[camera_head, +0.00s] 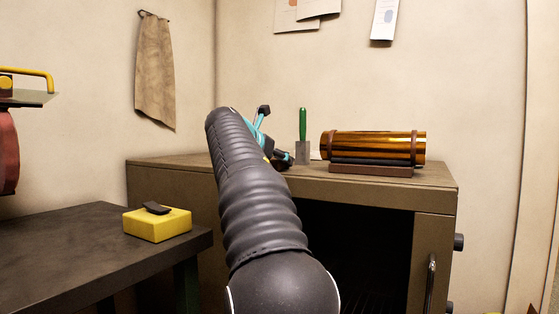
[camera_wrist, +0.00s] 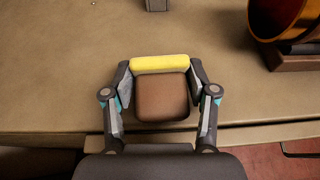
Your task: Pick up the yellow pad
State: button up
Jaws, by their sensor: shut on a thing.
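The yellow pad (camera_wrist: 160,63) is between the two fingers of my gripper (camera_wrist: 160,72) in the wrist view. It shows as a yellow strip with a brown rounded block face (camera_wrist: 162,97) directly against it on the palm side. The fingers press on its left and right ends. My gripper (camera_head: 272,150) is over the cabinet top in the head view, mostly hidden behind my arm, with only a speck of yellow showing there. Whether the pad touches the cabinet top cannot be told.
The cabinet (camera_head: 385,185) carries a green-handled scraper (camera_head: 303,135) and an amber metal cylinder (camera_head: 375,146) on a brown cradle, right of my gripper. A yellow block (camera_head: 157,225) with a dark piece on it sits on the dark table (camera_head: 60,245) at left.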

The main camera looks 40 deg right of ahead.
jog(key=shift+s+a, duration=0.45)
jog(key=shift+a, duration=0.05)
jog(key=shift+s+a, duration=0.25)
jog(key=shift+a, duration=0.4)
jog(key=shift+s+a, duration=0.2)
jog(key=shift+a, duration=0.45)
jog(key=shift+d, duration=0.1)
jog(key=o, duration=1.2)
jog(key=shift+s+d, duration=0.1)
jog(key=shift+d, duration=0.05)
jog(key=shift+o, duration=0.2)
jog(key=v, duration=1.2)
